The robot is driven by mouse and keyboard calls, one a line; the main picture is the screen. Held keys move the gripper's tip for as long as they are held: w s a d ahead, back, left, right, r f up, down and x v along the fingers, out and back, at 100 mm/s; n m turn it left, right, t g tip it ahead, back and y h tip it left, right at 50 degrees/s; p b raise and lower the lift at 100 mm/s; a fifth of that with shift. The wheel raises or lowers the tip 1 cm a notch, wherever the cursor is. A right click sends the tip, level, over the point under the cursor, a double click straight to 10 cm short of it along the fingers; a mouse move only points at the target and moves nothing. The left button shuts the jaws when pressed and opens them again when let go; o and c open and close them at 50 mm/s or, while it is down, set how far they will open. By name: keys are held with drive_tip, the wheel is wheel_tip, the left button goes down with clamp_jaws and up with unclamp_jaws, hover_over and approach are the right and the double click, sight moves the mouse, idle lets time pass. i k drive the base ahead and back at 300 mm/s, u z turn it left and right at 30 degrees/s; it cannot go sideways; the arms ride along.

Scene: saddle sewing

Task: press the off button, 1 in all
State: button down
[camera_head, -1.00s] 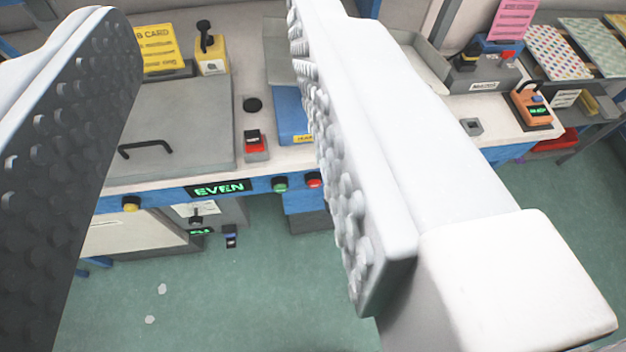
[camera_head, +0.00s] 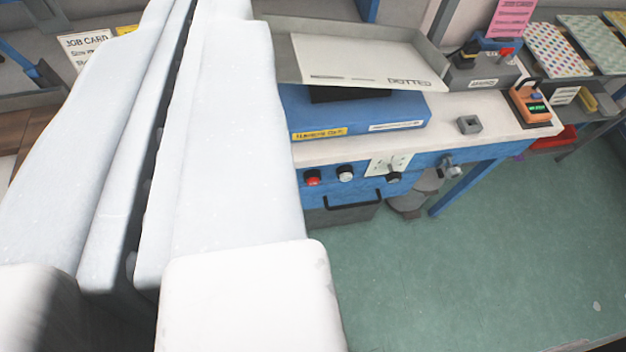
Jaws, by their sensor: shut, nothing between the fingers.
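A red button (camera_head: 313,178) with a dark collar is set in the blue front edge of the bench, just right of my gripper's right finger in the picture. I cannot read a label on it, so I cannot tell for sure that it is the off button. My gripper (camera_head: 193,12) is shut and empty, its two pale fingers pressed together and filling the left half of the view. The fingers hide the left part of the bench, including the green button seen earlier. No contact between gripper and button shows.
A blue block (camera_head: 370,115) and a grey tray (camera_head: 420,45) are above. An orange device (camera_head: 529,104) stands at right. Green floor (camera_head: 480,270) is open.

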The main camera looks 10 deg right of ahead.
sight(313, 181)
drive_tip(key=u, duration=0.1)
drive_tip(key=k, duration=1.1)
drive_tip(key=z, duration=0.65)
drive_tip(key=i, duration=1)
